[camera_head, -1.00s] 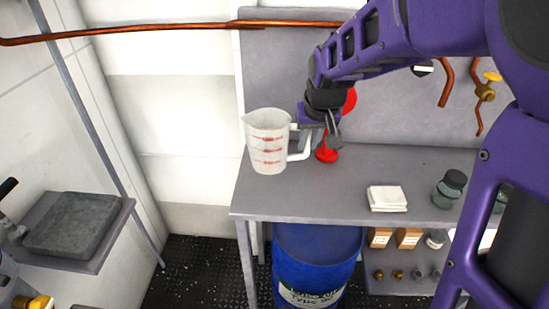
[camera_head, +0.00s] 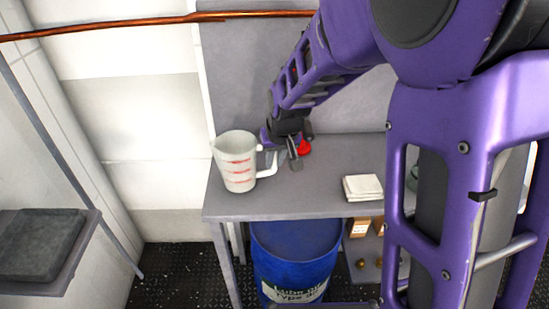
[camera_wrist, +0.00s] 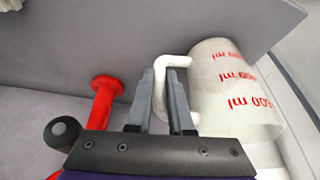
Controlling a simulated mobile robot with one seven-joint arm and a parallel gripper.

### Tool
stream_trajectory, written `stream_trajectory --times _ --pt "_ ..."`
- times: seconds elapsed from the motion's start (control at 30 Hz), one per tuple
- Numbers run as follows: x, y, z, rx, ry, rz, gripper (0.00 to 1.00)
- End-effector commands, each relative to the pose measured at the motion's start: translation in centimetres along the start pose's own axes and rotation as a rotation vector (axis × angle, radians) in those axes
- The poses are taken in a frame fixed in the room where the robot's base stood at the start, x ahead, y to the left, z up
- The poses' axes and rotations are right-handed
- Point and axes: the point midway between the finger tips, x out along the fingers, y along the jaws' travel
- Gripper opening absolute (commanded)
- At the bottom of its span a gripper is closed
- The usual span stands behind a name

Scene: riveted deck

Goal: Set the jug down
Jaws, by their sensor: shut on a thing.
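The jug (camera_head: 236,163) is white and translucent with red measuring marks. It is upright at the left end of the grey bench (camera_head: 330,203). I cannot tell whether its base touches the bench top. My gripper (camera_head: 293,156) is at the right of the jug, shut on its white handle (camera_head: 268,163). In the wrist view the jug (camera_wrist: 232,90) is at the right, and its handle (camera_wrist: 160,92) passes between the fingers of my gripper (camera_wrist: 158,95).
A red funnel-like object (camera_wrist: 103,100) stands close beside my gripper, and it shows partly in the head view (camera_head: 304,147). Folded white cloths (camera_head: 362,187) lie to the right on the bench. A blue drum (camera_head: 294,262) is below. Bare bench top lies in front of my gripper.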

Motion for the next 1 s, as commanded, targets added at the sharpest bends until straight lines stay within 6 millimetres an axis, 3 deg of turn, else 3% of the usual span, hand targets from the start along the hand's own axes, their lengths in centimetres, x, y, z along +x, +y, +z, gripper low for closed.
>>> stream_trajectory --times 0.37,0.4,0.57,0.87,1.0 --pt "0.5 0.0 0.1 0.000 0.004 0.000 0.00" --pt "0.5 0.0 0.1 -0.001 0.003 0.000 0.23" --pt "0.4 0.0 0.1 -0.001 0.002 0.000 0.49" --pt "0.2 0.0 0.1 -0.001 0.002 0.000 0.49" --pt "-1.0 0.0 -0.1 -0.001 0.005 0.000 0.49"
